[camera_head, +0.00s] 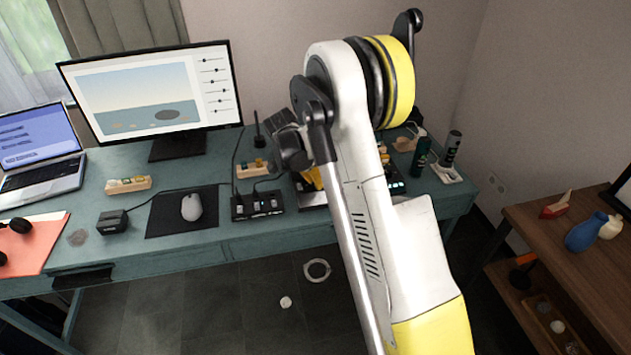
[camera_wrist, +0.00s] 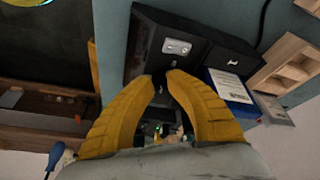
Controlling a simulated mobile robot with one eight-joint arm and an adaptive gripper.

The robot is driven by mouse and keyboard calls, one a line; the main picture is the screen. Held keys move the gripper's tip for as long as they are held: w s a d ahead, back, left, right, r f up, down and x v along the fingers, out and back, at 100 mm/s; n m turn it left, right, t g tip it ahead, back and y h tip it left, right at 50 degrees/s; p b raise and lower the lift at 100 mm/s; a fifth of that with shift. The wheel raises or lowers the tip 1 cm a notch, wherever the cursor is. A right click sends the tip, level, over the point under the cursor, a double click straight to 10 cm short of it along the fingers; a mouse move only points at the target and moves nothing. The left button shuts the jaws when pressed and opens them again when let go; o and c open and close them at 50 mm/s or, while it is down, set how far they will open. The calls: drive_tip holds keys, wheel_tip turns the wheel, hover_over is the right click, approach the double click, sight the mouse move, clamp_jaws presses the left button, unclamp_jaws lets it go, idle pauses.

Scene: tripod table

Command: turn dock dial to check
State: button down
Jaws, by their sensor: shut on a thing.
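The dock appears to be the dark box (camera_wrist: 150,38) with a silver plate in the wrist view; a lit dark device (camera_head: 396,186) shows just right of my arm in the head view. My gripper (camera_wrist: 162,79) has its two yellow fingers close together at the dark box's lower edge. They are shut on a small dark part there, apparently the dial, mostly hidden between the tips. Its pointer and markings cannot be read. In the head view my arm hides most of the dock, and only a bit of my yellow gripper (camera_head: 312,179) shows.
A black switch box (camera_head: 257,205) stands left of my gripper, beside a mouse (camera_head: 191,207) on a dark pad. Dark bottles (camera_head: 421,153) stand right of my arm. A blue-and-white card (camera_wrist: 228,86) and wooden tray (camera_wrist: 288,65) lie right of the dark box.

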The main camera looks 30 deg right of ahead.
drive_tip(key=shift+f, duration=0.1)
idle(0.3)
drive_tip(key=c, duration=1.2)
unclamp_jaws()
